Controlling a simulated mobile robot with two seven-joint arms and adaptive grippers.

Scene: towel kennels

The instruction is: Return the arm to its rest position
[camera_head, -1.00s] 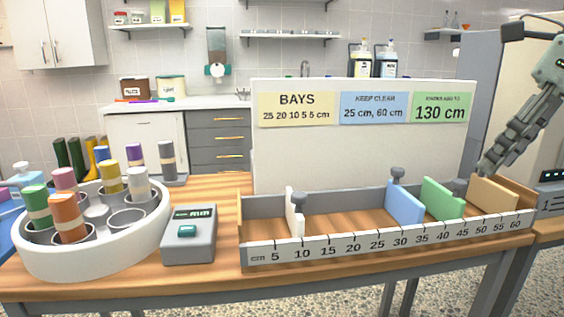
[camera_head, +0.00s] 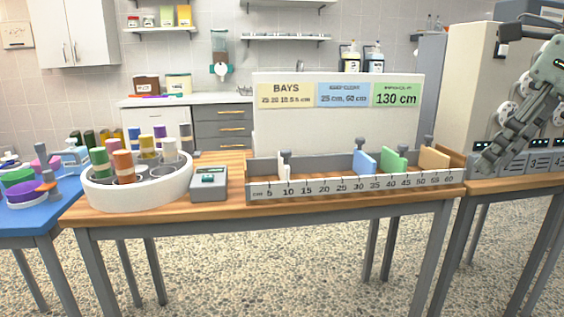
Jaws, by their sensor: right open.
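My right gripper (camera_head: 486,164) is at the right edge of the head view, its fingers pointing down and left. It is open with nothing between its fingers, to the right of the ruled tray and in front of a grey unit. My left gripper is not in view. The ruled wooden tray (camera_head: 330,187) sits on the table with a white divider (camera_head: 284,171) near 10, a blue divider (camera_head: 364,163) near 30, a green divider (camera_head: 393,160) near 40 and a tan divider (camera_head: 433,158) near 55.
A white round rack (camera_head: 140,196) with several coloured rolls and a small grey device (camera_head: 209,184) stand left of the tray. A sign board (camera_head: 338,125) rises behind it. A blue table (camera_head: 40,218) is at left; a numbered grey unit (camera_head: 515,164) is at right.

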